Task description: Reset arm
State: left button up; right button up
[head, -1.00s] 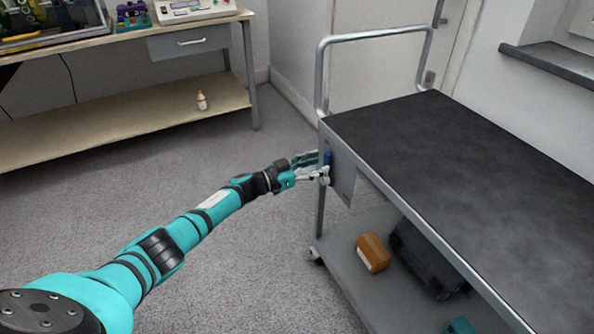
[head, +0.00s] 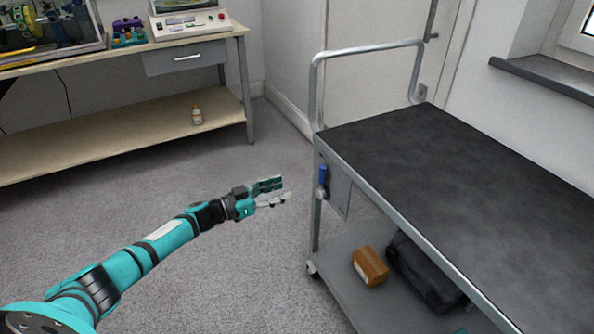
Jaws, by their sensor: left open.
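My left arm comes in from the lower left of the head view, and its gripper (head: 284,190) is open and empty. It is in the air over the grey carpet, left of the cart (head: 346,196) and apart from it. A blue-handled lever (head: 323,177) is on the cart's near left end panel, a short gap to the right of my fingertips. The lever's blue handle points up.
The cart has a bare dark top (head: 430,150) and a metal push bar (head: 368,49). Its lower shelf holds a brown box (head: 370,266) and a dark case (head: 422,270). A workbench (head: 110,135) stands at the back left with a small bottle (head: 197,114). The carpet between is clear.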

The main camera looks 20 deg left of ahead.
pick_arm(q)
jog(key=shift+d, duration=0.1)
